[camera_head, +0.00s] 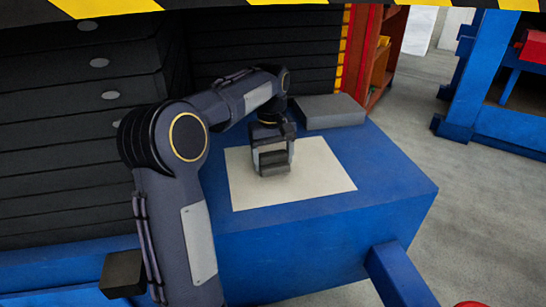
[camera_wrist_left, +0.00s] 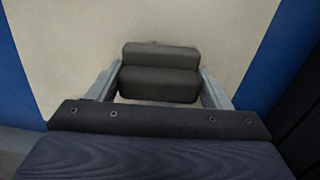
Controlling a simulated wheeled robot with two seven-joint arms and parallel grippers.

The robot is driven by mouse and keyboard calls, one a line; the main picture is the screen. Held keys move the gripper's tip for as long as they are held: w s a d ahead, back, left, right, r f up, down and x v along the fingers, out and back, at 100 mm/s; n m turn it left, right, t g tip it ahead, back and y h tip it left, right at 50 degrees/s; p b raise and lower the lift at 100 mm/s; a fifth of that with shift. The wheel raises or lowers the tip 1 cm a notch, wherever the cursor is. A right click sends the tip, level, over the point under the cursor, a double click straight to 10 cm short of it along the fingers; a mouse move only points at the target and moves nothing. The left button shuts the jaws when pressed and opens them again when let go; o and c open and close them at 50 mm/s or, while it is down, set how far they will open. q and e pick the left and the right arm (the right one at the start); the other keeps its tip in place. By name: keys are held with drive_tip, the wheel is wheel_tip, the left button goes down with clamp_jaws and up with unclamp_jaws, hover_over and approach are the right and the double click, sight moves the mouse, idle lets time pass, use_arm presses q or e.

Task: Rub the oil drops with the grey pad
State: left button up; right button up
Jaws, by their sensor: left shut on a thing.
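The cream panel (camera_head: 310,170) lies flat on the blue bench top and also shows in the left wrist view (camera_wrist_left: 70,50). My left gripper (camera_head: 272,158) is above the middle of the panel, pointing down. It is shut on the dark grey pad (camera_head: 275,170), whose stepped block sits between the two fingers in the left wrist view (camera_wrist_left: 160,55). The pad is at or very near the panel surface; I cannot tell whether it touches. No oil drops show clearly; a tiny brownish trace at the pad's far edge is too small to identify. My right gripper is not in view.
A flat grey block (camera_head: 330,111) lies on the blue bench (camera_head: 400,190) just behind the panel. Dark drawers (camera_head: 60,130) stand close on the left and behind. A dark box (camera_head: 122,274) is at the lower left. The bench right of the panel is clear.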

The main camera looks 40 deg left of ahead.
sight(285, 152)
use_arm(q)
drive_tip(key=shift+f+b, duration=0.4)
drive_tip(key=shift+f, duration=0.55)
drive_tip(key=shift+w+d+r+p, duration=0.15)
drive_tip(key=shift+w+d+p, duration=0.2)
drive_tip(key=shift+p, duration=0.15)
drive_tip(key=shift+w+d+r+p, duration=0.1)
drive_tip(key=shift+w+d+p, duration=0.55)
drive_tip(key=shift+w+p, duration=0.3)
drive_tip(key=shift+w+d, duration=0.2)
drive_tip(key=shift+d, duration=0.05)
drive_tip(key=w+d+p, duration=0.1)
drive_tip(key=w+p, duration=0.1)
drive_tip(key=shift+d+p, duration=0.3)
drive_tip(key=shift+w+d+f+p, duration=0.3)
drive_tip(key=shift+w+d, duration=0.1)
drive_tip(key=shift+w, duration=0.1)
drive_tip(key=shift+w+d+r+p, duration=0.15)
drive_tip(key=shift+w+d+p, duration=0.7)
drive_tip(key=shift+p, duration=0.3)
drive_tip(key=shift+w+d+f+p, duration=0.2)
drive_tip(key=shift+w+d+p, duration=0.2)
drive_tip(key=shift+w, duration=0.2)
